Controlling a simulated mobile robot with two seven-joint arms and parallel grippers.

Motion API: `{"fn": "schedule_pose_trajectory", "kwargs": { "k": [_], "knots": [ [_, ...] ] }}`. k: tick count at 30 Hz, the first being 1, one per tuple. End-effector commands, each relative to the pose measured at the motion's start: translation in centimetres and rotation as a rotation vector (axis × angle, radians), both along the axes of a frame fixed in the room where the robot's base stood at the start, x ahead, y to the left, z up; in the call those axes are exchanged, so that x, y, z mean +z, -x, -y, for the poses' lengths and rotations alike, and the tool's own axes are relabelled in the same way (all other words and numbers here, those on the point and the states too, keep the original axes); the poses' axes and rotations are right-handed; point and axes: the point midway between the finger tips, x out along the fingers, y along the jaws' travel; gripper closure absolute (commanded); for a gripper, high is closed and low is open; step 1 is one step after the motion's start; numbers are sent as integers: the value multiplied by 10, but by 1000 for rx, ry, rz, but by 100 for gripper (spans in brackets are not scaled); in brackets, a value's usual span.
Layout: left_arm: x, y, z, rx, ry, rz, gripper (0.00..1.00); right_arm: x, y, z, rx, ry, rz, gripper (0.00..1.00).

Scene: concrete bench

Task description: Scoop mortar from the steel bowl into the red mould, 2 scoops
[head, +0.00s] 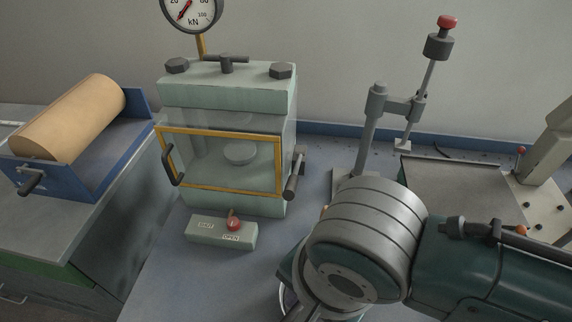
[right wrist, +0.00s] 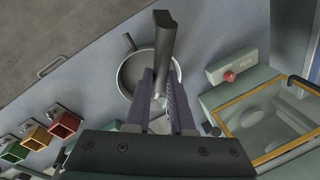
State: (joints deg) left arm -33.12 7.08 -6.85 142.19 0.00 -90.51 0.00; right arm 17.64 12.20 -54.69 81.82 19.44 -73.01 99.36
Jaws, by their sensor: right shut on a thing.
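My right gripper (right wrist: 161,88) is shut on a dark-handled tool (right wrist: 165,38), which looks like the scoop. Its handle sticks up between the fingers, and its working end is hidden by the gripper. The steel bowl (right wrist: 126,74) is a round grey vessel behind the fingers in the right wrist view, partly covered by them. I cannot tell whether the tool touches it or how much mortar is in it. The red mould (right wrist: 66,121) stands to the left of the gripper, its square opening facing up. In the head view my right wrist hides most of this area. My left gripper is not in view.
A yellow mould (right wrist: 35,134) and a green mould (right wrist: 13,152) stand beside the red one. A pale green press (head: 225,95) with a glazed door and a switch box (head: 207,232) stands close by. A stand with a rod (head: 377,130) is behind my right arm.

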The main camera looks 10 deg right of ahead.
Motion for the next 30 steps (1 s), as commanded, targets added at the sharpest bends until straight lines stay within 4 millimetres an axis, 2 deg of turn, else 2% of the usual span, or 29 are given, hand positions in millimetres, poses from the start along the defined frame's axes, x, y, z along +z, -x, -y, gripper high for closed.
{"fn": "schedule_pose_trajectory", "kwargs": {
  "k": [1,3,18,30],
  "knots": [
    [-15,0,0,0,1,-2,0,-9,-5,4,-2,-22,-15,100],
    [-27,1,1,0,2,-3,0,-15,-7,6,-3,-54,-52,100],
    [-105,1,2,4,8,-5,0,-34,-23,21,0,-262,-256,100],
    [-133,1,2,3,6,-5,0,-80,-24,22,1,-294,-292,100]
  ]
}}
